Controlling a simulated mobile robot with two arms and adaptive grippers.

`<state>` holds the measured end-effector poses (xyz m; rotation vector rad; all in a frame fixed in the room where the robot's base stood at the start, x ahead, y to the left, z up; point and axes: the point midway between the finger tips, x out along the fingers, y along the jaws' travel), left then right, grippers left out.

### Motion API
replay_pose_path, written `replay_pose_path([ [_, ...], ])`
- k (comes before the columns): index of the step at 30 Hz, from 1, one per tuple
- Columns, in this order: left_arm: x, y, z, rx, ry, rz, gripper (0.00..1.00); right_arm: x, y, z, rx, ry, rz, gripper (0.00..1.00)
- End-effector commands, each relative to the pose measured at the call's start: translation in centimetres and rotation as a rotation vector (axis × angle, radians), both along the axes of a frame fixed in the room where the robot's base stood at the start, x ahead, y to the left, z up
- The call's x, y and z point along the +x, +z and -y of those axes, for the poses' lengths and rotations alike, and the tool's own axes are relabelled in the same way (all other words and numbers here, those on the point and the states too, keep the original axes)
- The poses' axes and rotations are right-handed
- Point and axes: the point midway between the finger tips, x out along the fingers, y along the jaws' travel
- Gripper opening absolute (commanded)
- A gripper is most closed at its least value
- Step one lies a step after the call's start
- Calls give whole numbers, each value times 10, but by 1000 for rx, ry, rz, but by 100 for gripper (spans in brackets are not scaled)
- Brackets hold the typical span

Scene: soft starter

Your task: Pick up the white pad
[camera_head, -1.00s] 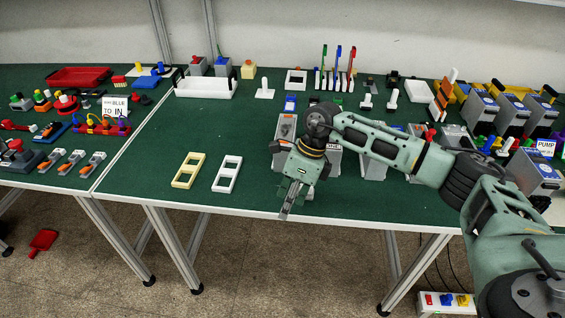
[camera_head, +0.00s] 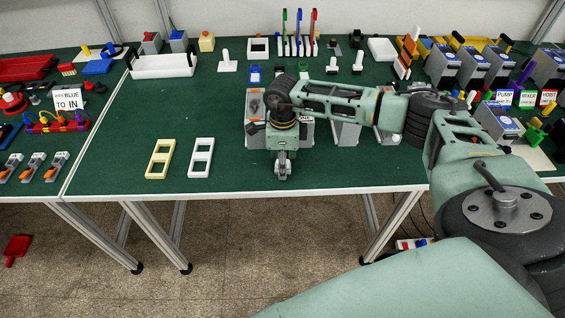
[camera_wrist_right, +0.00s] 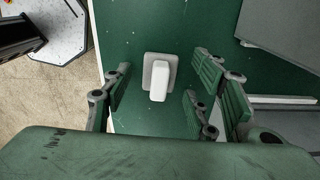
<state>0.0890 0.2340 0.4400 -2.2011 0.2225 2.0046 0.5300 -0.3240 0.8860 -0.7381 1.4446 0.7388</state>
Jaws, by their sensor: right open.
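A white block on a pale square base (camera_wrist_right: 160,74), which looks like the white pad, lies on the green table in the right wrist view. My right gripper (camera_wrist_right: 160,92) is open, with its green fingers on either side of the pad in that view. No finger visibly touches the pad. In the head view my right gripper (camera_head: 283,170) points down near the table's front edge. The pad is hidden there behind the gripper and wrist. My left gripper is not in view.
A yellow frame (camera_head: 151,160) and a white frame (camera_head: 192,158) lie left of my right gripper. Grey boxes (camera_head: 345,133) stand just behind and right of it. A white tray (camera_head: 162,70) stands farther back. The table's front edge (camera_head: 330,190) is close.

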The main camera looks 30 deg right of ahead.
Motion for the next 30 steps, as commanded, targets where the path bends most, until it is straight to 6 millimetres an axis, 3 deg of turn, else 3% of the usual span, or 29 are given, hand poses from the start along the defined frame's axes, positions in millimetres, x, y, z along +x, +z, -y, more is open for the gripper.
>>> replay_pose_path([
  [7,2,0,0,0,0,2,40,0,-2,0,1,1,1,52],
  [22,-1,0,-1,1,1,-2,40,0,-1,0,1,0,2,9],
  [30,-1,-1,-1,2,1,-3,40,1,0,0,1,0,2,9],
])
